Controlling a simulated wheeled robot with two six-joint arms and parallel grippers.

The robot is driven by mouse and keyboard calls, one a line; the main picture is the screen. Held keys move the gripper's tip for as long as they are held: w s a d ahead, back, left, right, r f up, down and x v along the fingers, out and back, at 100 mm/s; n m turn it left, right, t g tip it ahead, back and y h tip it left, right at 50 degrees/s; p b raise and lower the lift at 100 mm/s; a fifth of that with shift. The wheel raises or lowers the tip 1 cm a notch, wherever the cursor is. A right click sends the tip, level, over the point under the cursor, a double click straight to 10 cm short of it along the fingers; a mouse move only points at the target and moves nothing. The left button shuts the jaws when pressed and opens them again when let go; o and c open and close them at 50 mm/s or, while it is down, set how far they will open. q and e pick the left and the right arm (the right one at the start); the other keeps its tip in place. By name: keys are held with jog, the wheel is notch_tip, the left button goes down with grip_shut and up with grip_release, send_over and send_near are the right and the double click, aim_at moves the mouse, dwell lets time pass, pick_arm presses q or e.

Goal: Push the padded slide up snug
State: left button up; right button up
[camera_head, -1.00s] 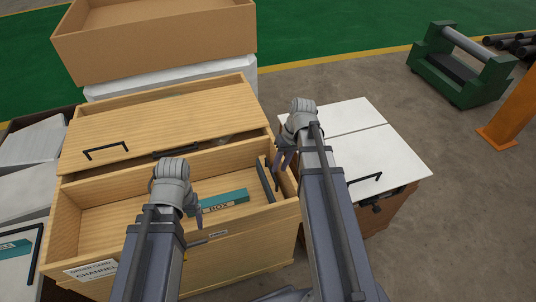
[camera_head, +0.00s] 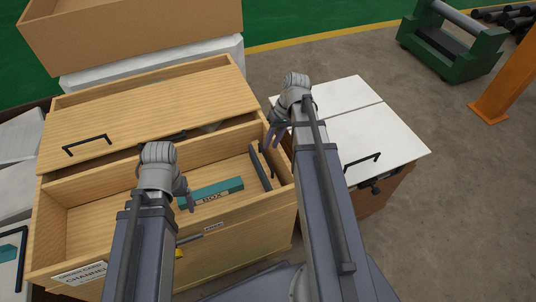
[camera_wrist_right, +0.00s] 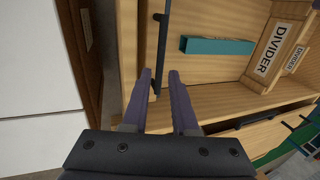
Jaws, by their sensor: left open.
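The padded slide appears to be the dark upright slab (camera_head: 260,168) at the right end of the open wooden drawer. A dark bar (camera_wrist_right: 162,48) in the right wrist view seems to belong to it. My right gripper (camera_head: 273,136) is over the drawer's right end, close above the slab. In the wrist view its two purple fingers (camera_wrist_right: 160,78) stand apart, with the bar's near end around their tips; contact cannot be told. My left gripper (camera_head: 187,198) is open over the drawer's front wall, beside the teal box; its fingers are partly hidden.
A teal box (camera_head: 216,192) lies on the drawer floor left of the slab. Wooden plates labelled DIVIDER (camera_wrist_right: 272,50) show in the wrist view. A white-topped cabinet (camera_head: 375,140) stands right of the drawer. A wooden lid (camera_head: 150,110) covers the back. Drawer floor at left is clear.

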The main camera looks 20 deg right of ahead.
aim_at(266, 156)
jog(key=b+x, duration=0.3)
jog(key=x, duration=0.2)
jog(key=shift+b, duration=0.3)
jog(key=shift+r, duration=0.1)
grip_shut()
dwell(1.0)
